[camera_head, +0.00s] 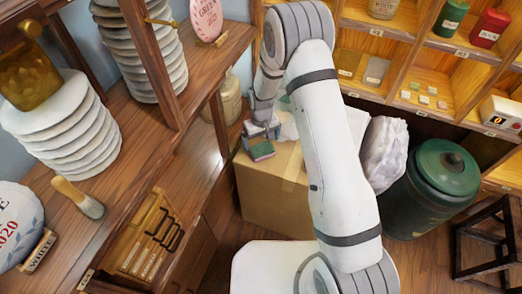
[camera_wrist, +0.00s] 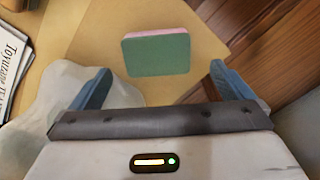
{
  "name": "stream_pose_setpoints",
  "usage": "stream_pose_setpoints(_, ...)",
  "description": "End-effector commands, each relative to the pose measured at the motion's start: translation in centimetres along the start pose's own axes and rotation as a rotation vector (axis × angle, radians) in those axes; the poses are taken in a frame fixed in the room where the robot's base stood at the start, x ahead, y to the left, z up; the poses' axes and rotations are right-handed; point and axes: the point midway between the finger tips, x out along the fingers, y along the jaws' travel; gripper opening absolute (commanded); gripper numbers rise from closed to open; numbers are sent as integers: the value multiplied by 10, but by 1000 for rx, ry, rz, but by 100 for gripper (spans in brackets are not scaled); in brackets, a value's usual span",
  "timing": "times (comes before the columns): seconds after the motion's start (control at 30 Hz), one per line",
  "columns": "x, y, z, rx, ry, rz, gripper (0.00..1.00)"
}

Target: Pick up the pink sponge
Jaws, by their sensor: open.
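The sponge (camera_wrist: 156,52) lies on top of a cardboard box, its green face toward the wrist camera and a thin pink layer along its far edge. In the head view the sponge (camera_head: 261,151) sits near the box's front left top edge. My gripper (camera_wrist: 155,85) is open, its two blue fingers on either side of and a little short of the sponge, with nothing between the tips. In the head view my gripper (camera_head: 262,131) is just above and behind the sponge. I cannot tell its exact height over the box.
The cardboard box (camera_head: 268,198) stands on the floor beside a wooden shelf (camera_head: 195,150). A crumpled white bag (camera_wrist: 65,95) and a newspaper (camera_wrist: 12,65) lie close to my left finger. A green canister (camera_head: 435,190) and white sack (camera_head: 385,152) stand right of my arm.

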Motion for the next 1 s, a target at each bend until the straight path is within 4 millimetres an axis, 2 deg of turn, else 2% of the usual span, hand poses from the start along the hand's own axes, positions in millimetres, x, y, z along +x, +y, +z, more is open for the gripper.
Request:
stream_pose_setpoints(0.6, 63, 4, -1, -1, -2, 0, 100)
stream_pose_setpoints(0.87, 65, 4, -2, -1, 0, 0, 100)
stream_pose_setpoints(1.0, 65, 4, -2, -1, 0, 0, 89)
